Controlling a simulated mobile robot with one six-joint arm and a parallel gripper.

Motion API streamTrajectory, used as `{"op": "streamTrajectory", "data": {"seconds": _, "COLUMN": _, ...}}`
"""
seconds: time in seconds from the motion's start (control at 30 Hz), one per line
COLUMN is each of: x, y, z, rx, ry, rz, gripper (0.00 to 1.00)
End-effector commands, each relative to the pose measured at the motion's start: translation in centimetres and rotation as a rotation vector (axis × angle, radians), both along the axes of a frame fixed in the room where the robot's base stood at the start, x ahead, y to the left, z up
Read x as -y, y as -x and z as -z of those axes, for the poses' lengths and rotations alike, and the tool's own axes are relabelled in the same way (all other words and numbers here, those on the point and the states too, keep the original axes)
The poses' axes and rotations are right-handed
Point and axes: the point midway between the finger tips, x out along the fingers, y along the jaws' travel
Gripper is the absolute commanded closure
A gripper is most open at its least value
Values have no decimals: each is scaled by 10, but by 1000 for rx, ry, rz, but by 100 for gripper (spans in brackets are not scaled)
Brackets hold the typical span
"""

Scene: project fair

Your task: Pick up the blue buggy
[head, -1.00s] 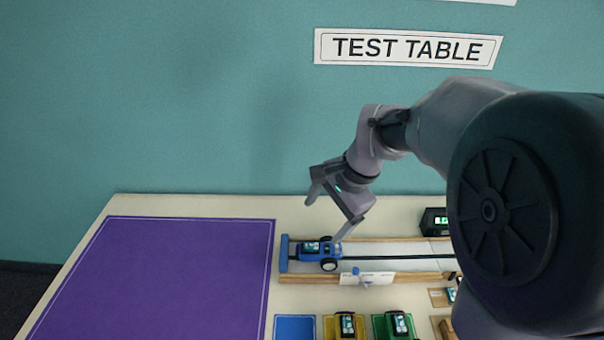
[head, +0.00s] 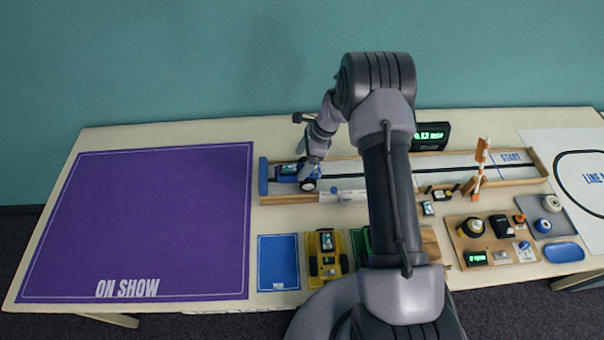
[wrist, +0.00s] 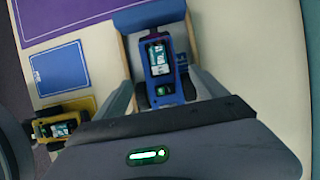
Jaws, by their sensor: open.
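The blue buggy (head: 290,170) stands at the left end of the wooden-edged test track, close to the blue end block (head: 263,176). In the wrist view my gripper (wrist: 163,92) is open, with one finger on each side of the buggy. I cannot tell whether the fingers touch it.
A yellow buggy (head: 327,255) stands near the front, beside an empty blue mat (head: 278,262). A large purple mat (head: 150,215) lies bare at left. A lit display (head: 430,136) is behind the track.

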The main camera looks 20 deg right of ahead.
Motion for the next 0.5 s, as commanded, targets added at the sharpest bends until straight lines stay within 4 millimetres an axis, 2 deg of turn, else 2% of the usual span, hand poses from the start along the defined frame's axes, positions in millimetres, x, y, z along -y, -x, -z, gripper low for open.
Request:
{"op": "streamTrajectory", "data": {"seconds": 0.23, "x": -16, "y": -4, "z": 44, "rx": -1, "ry": 0, "rz": -2, "gripper": 18}}
{"op": "streamTrajectory", "data": {"seconds": 0.43, "x": -17, "y": -5, "z": 45, "rx": 0, "ry": 0, "rz": -1, "gripper": 18}}
{"op": "streamTrajectory", "data": {"seconds": 0.47, "x": -17, "y": -4, "z": 45, "rx": -1, "ry": 0, "rz": -1, "gripper": 20}}
{"op": "streamTrajectory", "data": {"seconds": 0.5, "x": -17, "y": -4, "z": 45, "rx": -1, "ry": 0, "rz": 0, "gripper": 28}}
